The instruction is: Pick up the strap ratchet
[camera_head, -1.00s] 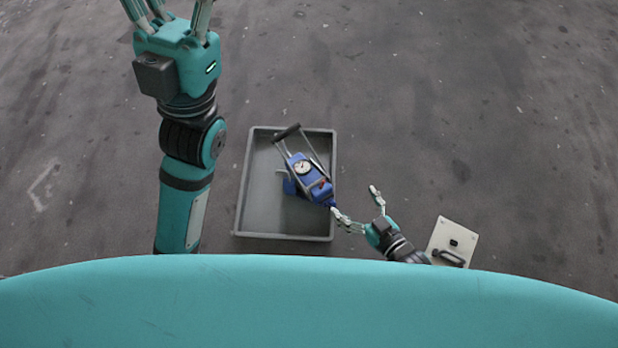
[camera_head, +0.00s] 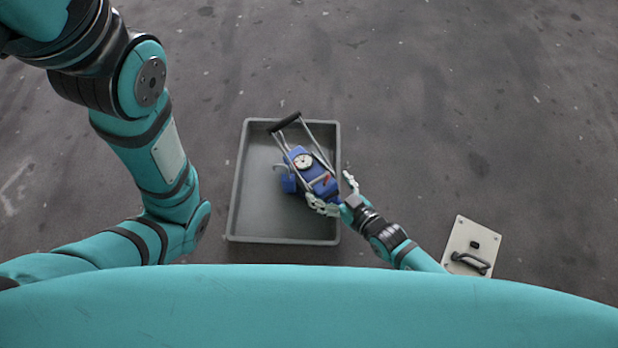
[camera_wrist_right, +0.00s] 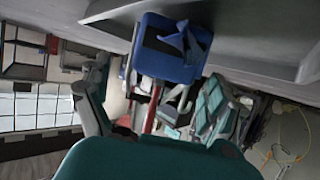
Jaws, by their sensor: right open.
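The task's strap ratchet seems to be the blue device (camera_head: 323,184) with a round white dial, a metal frame and a black handle bar. It lies tilted in the grey tray, its handle toward the far rim. My right gripper (camera_head: 335,191) is open at the device's near right end, by the tray's right rim, with one finger on each side of that end. In the right wrist view the device's blue body (camera_wrist_right: 172,48) shows ahead, between the spread fingers (camera_wrist_right: 155,78); contact cannot be told. My left arm shows at the left, but its gripper is out of the picture.
The grey tray (camera_head: 236,180) sits on the dark floor, and its left and near parts are bare. A pale plate with a black handle (camera_head: 473,246) lies at the right, near my right forearm. The floor beyond the tray is clear.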

